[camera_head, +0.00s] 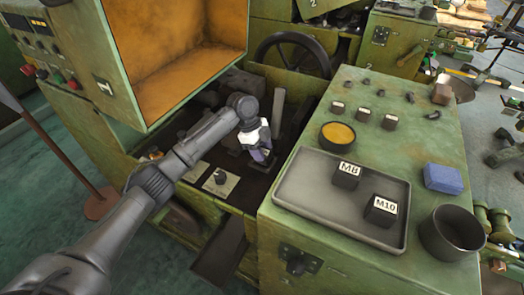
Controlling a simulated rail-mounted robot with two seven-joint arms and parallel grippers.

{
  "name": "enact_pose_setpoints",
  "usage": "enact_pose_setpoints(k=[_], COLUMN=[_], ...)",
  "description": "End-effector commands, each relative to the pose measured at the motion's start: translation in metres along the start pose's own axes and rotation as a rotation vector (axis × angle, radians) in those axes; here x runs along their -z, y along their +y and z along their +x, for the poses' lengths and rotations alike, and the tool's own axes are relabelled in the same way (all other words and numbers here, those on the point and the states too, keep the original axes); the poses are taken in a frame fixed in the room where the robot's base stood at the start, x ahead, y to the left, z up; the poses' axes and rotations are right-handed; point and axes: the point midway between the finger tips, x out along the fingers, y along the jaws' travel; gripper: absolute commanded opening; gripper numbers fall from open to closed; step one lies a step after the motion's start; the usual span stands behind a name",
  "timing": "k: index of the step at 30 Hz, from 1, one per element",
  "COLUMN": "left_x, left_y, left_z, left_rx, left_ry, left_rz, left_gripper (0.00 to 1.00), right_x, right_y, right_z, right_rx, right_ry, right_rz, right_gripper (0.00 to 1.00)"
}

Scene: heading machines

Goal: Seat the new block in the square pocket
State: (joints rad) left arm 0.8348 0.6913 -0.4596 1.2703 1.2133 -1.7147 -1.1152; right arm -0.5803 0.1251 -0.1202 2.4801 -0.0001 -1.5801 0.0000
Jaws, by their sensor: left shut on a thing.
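My left gripper (259,155) reaches into the dark opening of the green machine (110,150), its white and grey head pointing down. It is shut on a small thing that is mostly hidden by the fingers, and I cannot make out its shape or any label. I cannot pick out the square pocket in the shadow around the fingertips. A dark block marked M8 (346,175) and one marked M10 (380,211) sit in the grey tray (296,207) on the green cabinet top, to the right of the gripper. My right gripper is not in view.
The cabinet top also holds a round tin (337,136), a blue block (443,178), a dark cup (452,232) and several small labelled blocks (364,114). A handwheel (292,52) stands behind the gripper. An orange-lined housing (185,45) overhangs at left. Pale plates (212,187) lie in front.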

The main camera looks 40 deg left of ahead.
Motion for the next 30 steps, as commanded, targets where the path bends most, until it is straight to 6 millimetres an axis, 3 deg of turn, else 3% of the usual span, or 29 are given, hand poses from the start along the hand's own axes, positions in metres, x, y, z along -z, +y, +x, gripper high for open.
enact_pose_setpoints(k=[5, 30], left_x=[-0.0021, -0.0038], left_y=[-0.0005, -0.0005], left_z=[0.005, 0.0096], left_rx=[0.003, 0.002], left_ry=[0.002, 0.002], left_rz=[0.001, 0.0], left_gripper=[0.0, 0.0], right_x=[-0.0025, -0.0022], right_y=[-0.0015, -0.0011], right_z=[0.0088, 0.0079], right_rx=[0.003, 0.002], right_ry=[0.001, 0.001], right_rz=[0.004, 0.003], right_gripper=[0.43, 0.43])
